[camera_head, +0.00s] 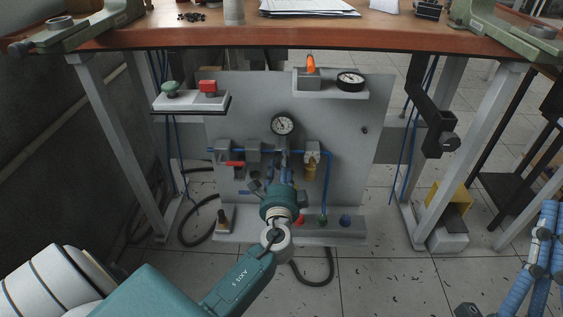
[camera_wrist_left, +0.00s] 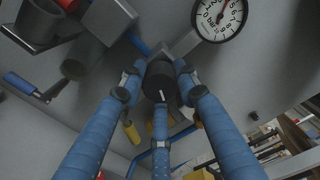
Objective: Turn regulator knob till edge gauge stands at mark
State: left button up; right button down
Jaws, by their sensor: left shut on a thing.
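The regulator knob (camera_wrist_left: 159,72) is black with a white line. It sits between the blue fingers of my left gripper (camera_wrist_left: 160,84), which is shut on it. In the head view my left gripper (camera_head: 284,180) reaches the middle of the panel, and its own wrist hides the knob. A white-faced round gauge (camera_head: 282,124) is just above it; the same gauge (camera_wrist_left: 219,14) shows at the top of the wrist view. Another round gauge (camera_head: 350,80) with a black rim lies on the upper right shelf. I cannot read either needle against a mark. My right gripper's blue fingers (camera_head: 541,262) are at the right edge.
The grey panel (camera_head: 235,95) stands under a wooden bench (camera_head: 250,38). A red-handled valve (camera_head: 233,164) and blue tubing flank the regulator. Hoses lie on the tiled floor.

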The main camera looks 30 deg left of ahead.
pick_arm(q)
jog(key=shift+w+d+m, duration=0.1)
jog(key=shift+d+m, duration=0.15)
jog(key=shift+m, duration=0.15)
jog(key=o, duration=1.2)
jog(key=shift+c, duration=0.2)
jog(key=shift+s+d, duration=0.15)
jog(key=shift+s, duration=0.2)
jog(key=v, duration=1.1)
jog(key=shift+s, duration=0.1)
